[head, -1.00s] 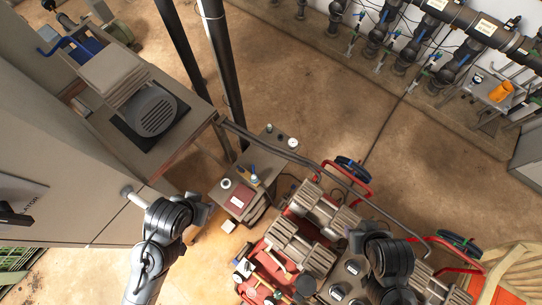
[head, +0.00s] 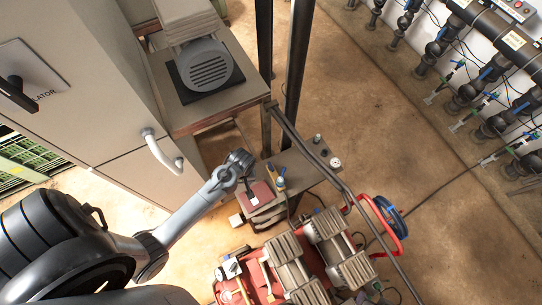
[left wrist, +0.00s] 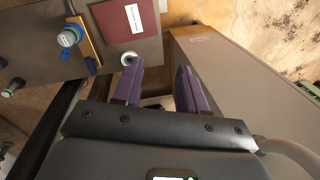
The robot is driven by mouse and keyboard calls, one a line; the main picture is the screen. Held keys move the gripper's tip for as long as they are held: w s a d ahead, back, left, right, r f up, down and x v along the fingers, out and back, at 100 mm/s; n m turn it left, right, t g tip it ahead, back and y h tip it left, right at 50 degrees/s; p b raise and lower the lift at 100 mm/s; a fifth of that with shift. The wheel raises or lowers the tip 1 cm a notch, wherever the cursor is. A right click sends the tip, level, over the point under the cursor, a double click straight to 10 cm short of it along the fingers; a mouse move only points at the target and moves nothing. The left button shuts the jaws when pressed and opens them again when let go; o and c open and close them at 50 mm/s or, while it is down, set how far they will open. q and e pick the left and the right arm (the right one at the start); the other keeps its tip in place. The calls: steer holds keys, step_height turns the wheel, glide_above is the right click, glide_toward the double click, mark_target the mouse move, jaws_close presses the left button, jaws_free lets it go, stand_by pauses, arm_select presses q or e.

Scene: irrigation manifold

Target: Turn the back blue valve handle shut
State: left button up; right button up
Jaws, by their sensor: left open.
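My left gripper (head: 243,163) is over the near edge of a small grey bench (head: 306,178). In the left wrist view its two purple fingers (left wrist: 155,82) are apart with nothing between them. A brass-coloured piece with blue parts (left wrist: 70,36) stands on the bench, left of the fingers and apart from them; it also shows in the head view (head: 281,184). Blue handles (head: 490,73) sit along a dark pipe manifold (head: 485,30) at the upper right, far from the gripper. I cannot tell which blue part is the back handle. My right gripper is out of view.
A dark red booklet (head: 258,195) lies on the bench by the gripper. A grey cabinet with a white handle (head: 162,152) stands left. Dark posts (head: 296,70) rise behind the bench. A red machine (head: 262,275) stands in front. Brown floor (head: 375,110) is clear toward the manifold.

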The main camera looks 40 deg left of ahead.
arm_select(q)
steer(key=w+a+f+n+b, duration=0.2)
steer(key=w+f+b, duration=0.6)
steer(key=w+f, duration=0.2)
steer(key=n+t+h+b, duration=0.1)
steer(key=b, duration=0.5)
glide_toward(271, 166)
step_height(271, 166, down, 8)
steer(key=b, duration=0.3)
steer(key=shift+s+a+f, duration=0.1)
steer(key=shift+f, duration=0.15)
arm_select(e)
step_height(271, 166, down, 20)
arm_select(q)
jaws_close()
